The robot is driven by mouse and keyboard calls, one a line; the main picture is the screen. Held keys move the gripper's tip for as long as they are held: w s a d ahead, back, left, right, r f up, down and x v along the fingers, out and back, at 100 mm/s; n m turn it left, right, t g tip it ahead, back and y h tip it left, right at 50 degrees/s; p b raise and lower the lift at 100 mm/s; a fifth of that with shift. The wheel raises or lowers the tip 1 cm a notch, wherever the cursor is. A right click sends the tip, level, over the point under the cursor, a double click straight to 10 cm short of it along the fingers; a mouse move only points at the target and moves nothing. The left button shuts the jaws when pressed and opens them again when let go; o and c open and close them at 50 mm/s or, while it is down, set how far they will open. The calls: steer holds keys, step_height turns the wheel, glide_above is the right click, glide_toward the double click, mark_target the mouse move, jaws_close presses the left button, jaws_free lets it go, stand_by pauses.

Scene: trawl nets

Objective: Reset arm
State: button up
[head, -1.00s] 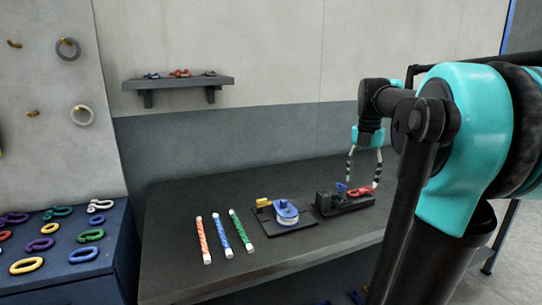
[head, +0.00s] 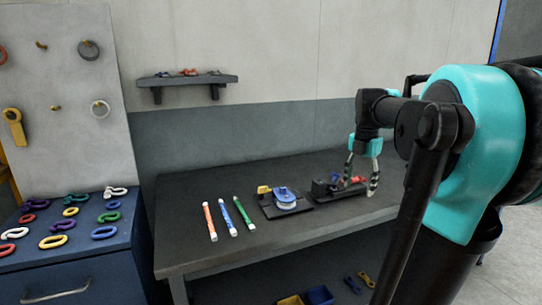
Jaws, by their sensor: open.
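My gripper (head: 361,180) hangs open with its fingers pointing down, at the right part of the dark workbench (head: 200,258). From this view it overlaps a black fixture (head: 322,190) that holds a red piece (head: 359,180) and a blue piece. The fingers hide part of the red piece, and I cannot tell whether they touch it. Nothing is seen between the fingertips apart from what lies behind them.
Orange, blue and green rods (head: 226,217) lie on the bench beside a blue spool device (head: 285,199). A blue cabinet (head: 119,251) with several coloured links stands at left. A wall shelf (head: 186,80) is above. Bins (head: 320,295) sit below the bench.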

steer(key=s+a+f+m+t, duration=0.1)
steer(key=s+a+f+m, duration=0.1)
steer(key=s+f+m, duration=0.3)
steer(key=s+a+f+m+t, duration=0.1)
steer(key=s+a+f+m, duration=0.2)
steer(key=f+m, duration=0.9)
steer(key=s+a+f+m+t, duration=0.2)
steer(key=s+a+f+m, duration=0.1)
steer(key=s+f+m, duration=0.4)
step_height(320, 180, down, 2)
steer(key=m, duration=0.2)
steer(key=shift+s+m, duration=0.15)
steer(key=shift+m, duration=0.15)
